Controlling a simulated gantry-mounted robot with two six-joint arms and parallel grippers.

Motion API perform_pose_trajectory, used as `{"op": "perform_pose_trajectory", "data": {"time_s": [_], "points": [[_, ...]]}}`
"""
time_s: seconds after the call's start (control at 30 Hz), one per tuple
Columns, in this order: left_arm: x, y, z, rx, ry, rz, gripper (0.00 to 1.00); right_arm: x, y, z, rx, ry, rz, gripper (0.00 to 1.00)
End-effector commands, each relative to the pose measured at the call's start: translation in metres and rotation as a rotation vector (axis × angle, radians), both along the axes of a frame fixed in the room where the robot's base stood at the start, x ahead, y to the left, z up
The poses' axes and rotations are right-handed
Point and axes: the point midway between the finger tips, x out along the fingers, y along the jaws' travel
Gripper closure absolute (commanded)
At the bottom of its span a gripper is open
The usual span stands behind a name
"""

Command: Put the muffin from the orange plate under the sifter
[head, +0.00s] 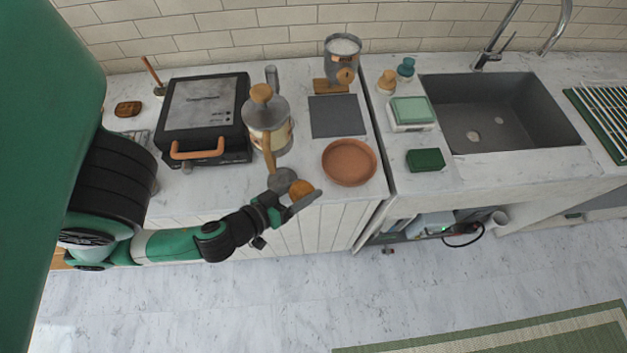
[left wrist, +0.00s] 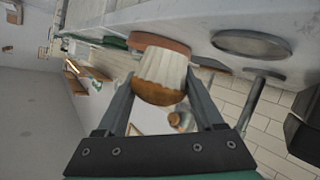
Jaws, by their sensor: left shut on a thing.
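My left gripper (head: 298,196) is shut on the muffin (head: 301,188) near the counter's front edge. The left wrist view shows the muffin (left wrist: 162,72) between the two fingers, its pale wrapper toward the counter and its brown top toward the camera. The orange plate (head: 350,162) lies empty on the counter to the right of the gripper; part of its rim (left wrist: 160,41) shows behind the muffin in the left wrist view. The sifter (head: 342,62), a metal can with white content and a wooden knob, stands at the back by the wall. My right gripper is not in view.
A French press (head: 268,125) stands left of a dark square mat (head: 337,117). A grey round disc (head: 282,180) lies by the gripper. A black press grill (head: 204,115) stands further left. The sink (head: 500,112) is at the right.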

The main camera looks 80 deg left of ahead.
Motion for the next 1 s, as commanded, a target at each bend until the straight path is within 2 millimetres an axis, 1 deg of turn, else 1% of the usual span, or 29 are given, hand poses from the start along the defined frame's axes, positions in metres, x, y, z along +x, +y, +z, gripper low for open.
{"op": "perform_pose_trajectory", "data": {"time_s": [0.2, 0.53, 0.67, 0.77, 0.87, 0.97, 1.0], "points": [[-0.004, -0.001, 0.002, 0.002, -0.008, 0.003, 0.86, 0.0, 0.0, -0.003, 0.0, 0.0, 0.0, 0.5], [-0.004, -0.001, 0.002, 0.002, -0.008, 0.006, 0.86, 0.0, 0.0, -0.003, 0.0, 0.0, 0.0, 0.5], [0.002, 0.001, 0.008, 0.001, -0.014, 0.019, 0.86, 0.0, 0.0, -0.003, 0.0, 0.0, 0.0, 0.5], [0.014, 0.003, 0.014, -0.001, -0.017, 0.037, 0.86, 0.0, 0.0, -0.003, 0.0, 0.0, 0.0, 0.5], [0.035, 0.004, 0.013, 0.0, -0.02, 0.04, 0.86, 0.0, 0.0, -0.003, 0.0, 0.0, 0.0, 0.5], [0.066, -0.01, 0.006, 0.001, -0.023, -0.011, 0.86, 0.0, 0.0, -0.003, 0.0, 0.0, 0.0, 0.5], [0.08, -0.019, 0.004, 0.0, -0.022, -0.044, 0.86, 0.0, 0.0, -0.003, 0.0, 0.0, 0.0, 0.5]]}}
